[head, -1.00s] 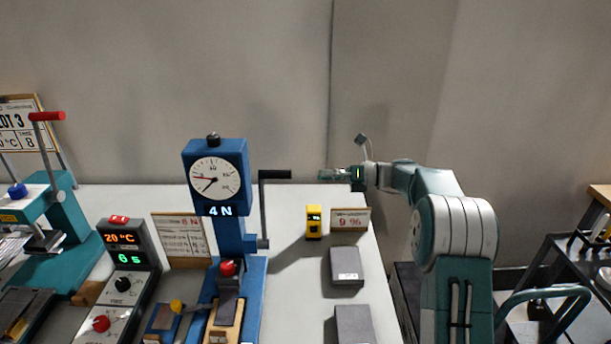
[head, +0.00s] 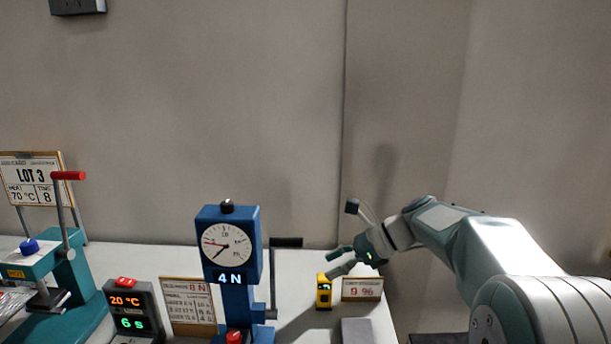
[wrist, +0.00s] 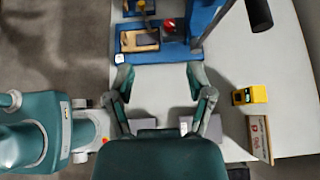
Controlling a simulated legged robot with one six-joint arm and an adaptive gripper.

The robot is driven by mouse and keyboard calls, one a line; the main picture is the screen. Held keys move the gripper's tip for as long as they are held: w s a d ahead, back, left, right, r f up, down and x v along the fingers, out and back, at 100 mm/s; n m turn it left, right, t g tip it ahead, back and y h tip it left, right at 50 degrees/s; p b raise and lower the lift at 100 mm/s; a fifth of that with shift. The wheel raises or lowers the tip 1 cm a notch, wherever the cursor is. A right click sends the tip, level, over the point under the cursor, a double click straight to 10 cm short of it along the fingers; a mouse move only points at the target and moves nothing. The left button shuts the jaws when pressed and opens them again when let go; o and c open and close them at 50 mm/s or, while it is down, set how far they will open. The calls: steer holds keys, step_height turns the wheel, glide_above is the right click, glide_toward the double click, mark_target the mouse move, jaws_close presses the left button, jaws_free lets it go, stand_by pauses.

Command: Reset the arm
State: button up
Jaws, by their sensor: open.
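My gripper (head: 343,261) is at the right of the head view, in front of the wall and above the table's right part. Its teal fingers are spread with nothing between them. In the wrist view my open gripper (wrist: 157,80) points down over the white table, its fingertips just short of the blue press (wrist: 205,18) in the picture. The press (head: 228,258) stands left of the gripper in the head view, with its dial and a "4 N" readout. My gripper is apart from it.
A yellow meter (head: 324,291) and a small "9 %" sign (head: 362,288) stand just below my gripper. A grey block (head: 357,331) lies in front of them. A controller (head: 133,308) and a teal press (head: 68,285) stand at the left.

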steer(key=s+d+f+n+t+h, duration=0.1)
steer(key=s+d+n+h, duration=0.2)
steer(key=s+n, duration=0.3)
steer(key=s+d+f+n+t+h, duration=0.2)
steer(key=s+n, duration=0.4)
steer(key=s, duration=0.5)
steer(key=s+d+f+n+t+h, duration=0.1)
steer(key=s+d+n+h, duration=0.3)
steer(key=s, duration=0.5)
steer(key=n+t+h, duration=0.1)
steer(key=n+h, duration=0.1)
steer(key=shift+s+d+f+n+h, duration=0.3)
steer(key=shift+s+d+n, duration=0.05)
steer(key=shift+n, duration=0.05)
